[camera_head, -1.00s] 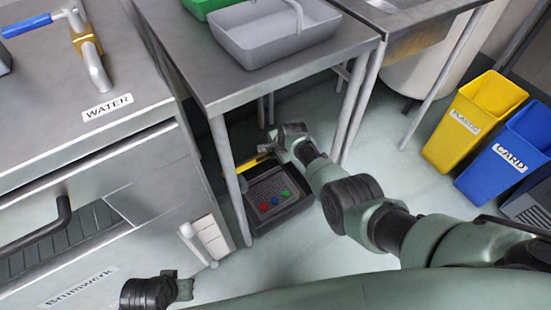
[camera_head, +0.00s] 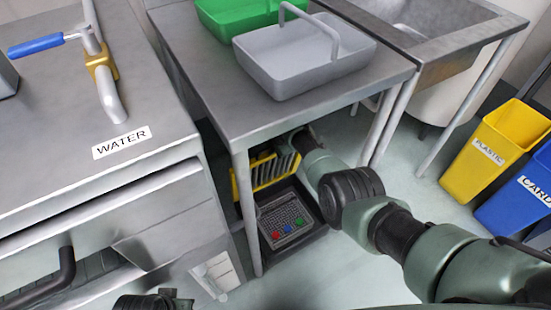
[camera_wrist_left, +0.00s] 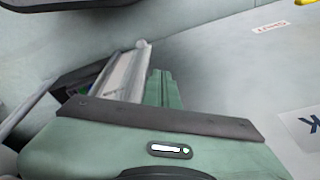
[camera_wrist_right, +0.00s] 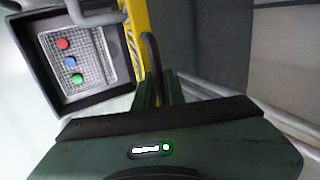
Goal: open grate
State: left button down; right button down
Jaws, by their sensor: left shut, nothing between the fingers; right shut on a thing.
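A yellow-framed grate with grey bars (camera_head: 265,170) is tilted up under the metal table, behind a black tray (camera_head: 321,228). My right arm reaches under the table to it, and the fingers are hidden in the head view. In the right wrist view the right gripper (camera_wrist_right: 158,88) is shut on a thin dark curved handle (camera_wrist_right: 152,50) beside the yellow frame (camera_wrist_right: 137,35). Whether the handle joins the frame is hard to tell. My left gripper (camera_wrist_left: 160,85) is shut and empty, low beside the cabinet; only its dark wrist part shows in the head view.
The black tray holds a mesh panel with red, green and blue round pieces. The table (camera_head: 225,110) with its legs stands over it, carrying grey and green baskets. A steel cabinet (camera_head: 60,160) is left; yellow (camera_head: 490,165) and blue bins (camera_head: 520,205) are right. Floor between is open.

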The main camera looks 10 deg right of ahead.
jog(key=shift+w+d+f+b, duration=0.2)
jog(key=shift+w+b, duration=0.3)
jog(key=shift+b, duration=0.3)
jog(key=shift+a+r, duration=0.4)
jog(key=shift+a, duration=0.05)
jog(key=shift+w+a, duration=0.1)
jog(key=c, duration=1.5)
grip_release()
pick_arm(q)
notch_tip(320, 180, up, 8)
jog(key=a+t, duration=0.1)
jog(key=shift+a+f, duration=0.15)
jog(key=shift+f, duration=0.05)
jog(key=shift+s, duration=0.1)
